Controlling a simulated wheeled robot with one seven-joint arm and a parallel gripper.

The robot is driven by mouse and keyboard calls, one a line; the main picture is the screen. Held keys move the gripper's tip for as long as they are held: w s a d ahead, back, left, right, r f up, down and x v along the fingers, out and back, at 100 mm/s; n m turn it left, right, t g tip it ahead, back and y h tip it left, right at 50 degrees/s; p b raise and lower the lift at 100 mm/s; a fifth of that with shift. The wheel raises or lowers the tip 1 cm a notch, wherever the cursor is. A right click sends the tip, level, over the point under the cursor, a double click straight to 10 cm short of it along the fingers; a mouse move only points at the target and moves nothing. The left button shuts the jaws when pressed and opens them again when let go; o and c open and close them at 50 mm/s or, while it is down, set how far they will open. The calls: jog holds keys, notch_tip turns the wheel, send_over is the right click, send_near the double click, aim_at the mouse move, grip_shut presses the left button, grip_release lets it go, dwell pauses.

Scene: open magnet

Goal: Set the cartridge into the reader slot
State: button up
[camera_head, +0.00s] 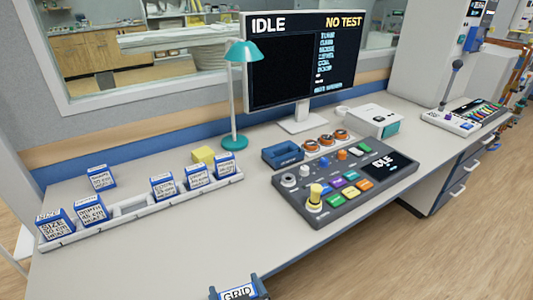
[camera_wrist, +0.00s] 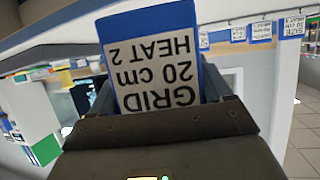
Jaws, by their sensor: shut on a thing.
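My gripper (camera_wrist: 160,115) is shut on a blue cartridge with a white label reading GRID, 20 cm, HEAT 2 (camera_wrist: 155,60). The label is upside down in the wrist view. In the head view the held cartridge (camera_head: 238,293) shows only its top part at the bottom edge, in front of the desk. It is apart from everything on the desk. I cannot tell which has the reader slot.
A white rack (camera_head: 128,213) on the left holds several labelled cartridges, with a gap in the middle. A loose cartridge (camera_head: 101,178) and a yellow block (camera_head: 203,155) lie behind it. A teal lamp (camera_head: 233,143), monitor (camera_head: 298,60) and control panel (camera_head: 345,195) stand around. The front middle desk is clear.

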jog(key=w+d+f+m+h, duration=0.1)
jog(key=d+f, duration=0.4)
jog(key=d, duration=0.8)
jog(key=w+d+f+m+t+h, duration=0.1)
jog(key=d+f+m+h, duration=0.2)
jog(key=d, duration=1.1)
jog(key=shift+d+f+h, duration=0.2)
jog(key=shift+f+h, duration=0.1)
jog(key=shift+f, duration=0.65)
